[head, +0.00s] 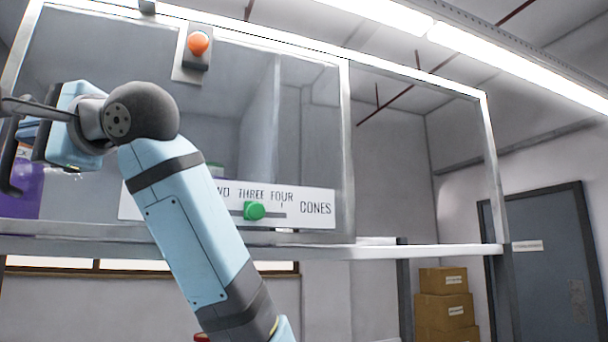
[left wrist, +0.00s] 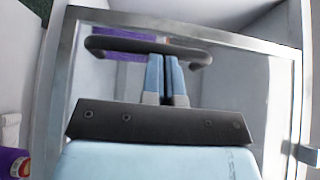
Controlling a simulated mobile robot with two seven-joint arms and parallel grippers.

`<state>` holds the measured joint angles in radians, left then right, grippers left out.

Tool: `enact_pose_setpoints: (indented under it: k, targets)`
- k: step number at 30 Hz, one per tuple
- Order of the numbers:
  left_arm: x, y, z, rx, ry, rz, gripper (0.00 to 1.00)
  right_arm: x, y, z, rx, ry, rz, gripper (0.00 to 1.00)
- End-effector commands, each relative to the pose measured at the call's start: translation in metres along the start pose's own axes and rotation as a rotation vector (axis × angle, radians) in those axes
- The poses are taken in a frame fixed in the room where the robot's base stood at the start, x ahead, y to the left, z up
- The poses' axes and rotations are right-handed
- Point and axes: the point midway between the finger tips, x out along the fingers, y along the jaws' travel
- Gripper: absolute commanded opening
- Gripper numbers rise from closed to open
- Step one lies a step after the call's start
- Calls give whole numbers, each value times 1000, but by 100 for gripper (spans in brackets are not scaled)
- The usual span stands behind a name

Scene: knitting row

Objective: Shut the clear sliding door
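The clear sliding door is a see-through panel in a grey metal frame (left wrist: 283,95). In the head view its pane (head: 240,130) appears to cover the left and middle of the enclosure. A dark bar handle (left wrist: 105,43) with bent ends is on it; part of it shows at the far left of the head view (head: 12,188). My left gripper (left wrist: 165,64) has its two blue fingers together, with no object seen between them. Its tips are at the middle of the bar; I cannot tell whether they touch it. My right gripper is out of view.
An orange button (head: 198,43) sits on the upper frame. A green knob (head: 254,211) is on the white label plate (head: 315,208). The right bay (head: 400,170) looks uncovered. A purple item (head: 25,195) stands at left. Boxes (head: 445,309) and a grey room door (head: 540,260) are far behind.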

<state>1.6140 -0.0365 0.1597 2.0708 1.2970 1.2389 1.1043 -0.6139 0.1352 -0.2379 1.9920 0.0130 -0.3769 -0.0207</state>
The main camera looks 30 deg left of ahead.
Motion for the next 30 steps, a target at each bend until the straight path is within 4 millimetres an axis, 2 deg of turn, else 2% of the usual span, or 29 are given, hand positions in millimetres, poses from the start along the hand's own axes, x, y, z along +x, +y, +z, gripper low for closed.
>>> enact_pose_setpoints:
  k: [1,6,12,19,30]
  targets:
    - [16,3,11,-7,-1,4,0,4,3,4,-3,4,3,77]
    - [57,3,38,-5,0,4,0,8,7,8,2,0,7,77]
    - [91,2,60,-2,0,2,0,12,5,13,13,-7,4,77]
    - [110,0,73,1,1,1,0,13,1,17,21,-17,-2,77]
    - [114,0,75,1,0,0,0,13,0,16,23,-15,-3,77]
